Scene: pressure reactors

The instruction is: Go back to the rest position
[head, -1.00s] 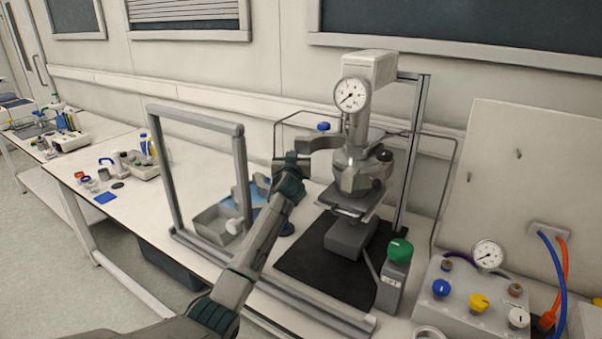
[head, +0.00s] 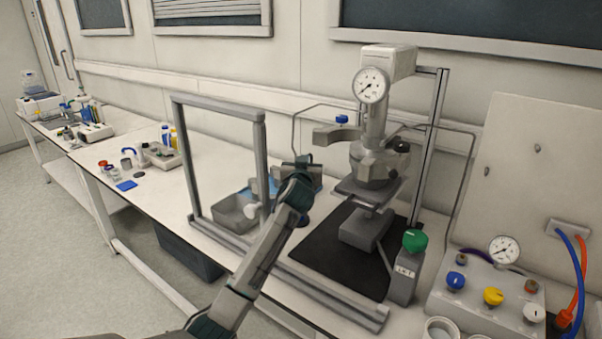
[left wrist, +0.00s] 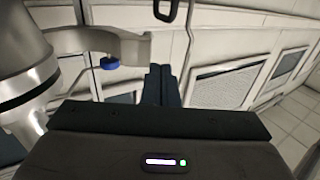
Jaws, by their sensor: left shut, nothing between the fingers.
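My left arm comes in from the lower left in the head view. My left gripper (head: 306,160) is shut and empty, just left of the reactor and below its grey side arm (head: 335,136). In the left wrist view the closed dark fingers (left wrist: 161,86) show with nothing between them. The pressure reactor (head: 373,155) stands upright on its frame, with a round gauge (head: 370,85) on top. My right gripper is not in view.
A framed shield (head: 265,150) stands at the left of the reactor, close to my arm. A green-knobbed lift box (head: 403,278) and a valve panel (head: 480,297) are to the right. A grey bin (head: 234,214) sits behind the shield.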

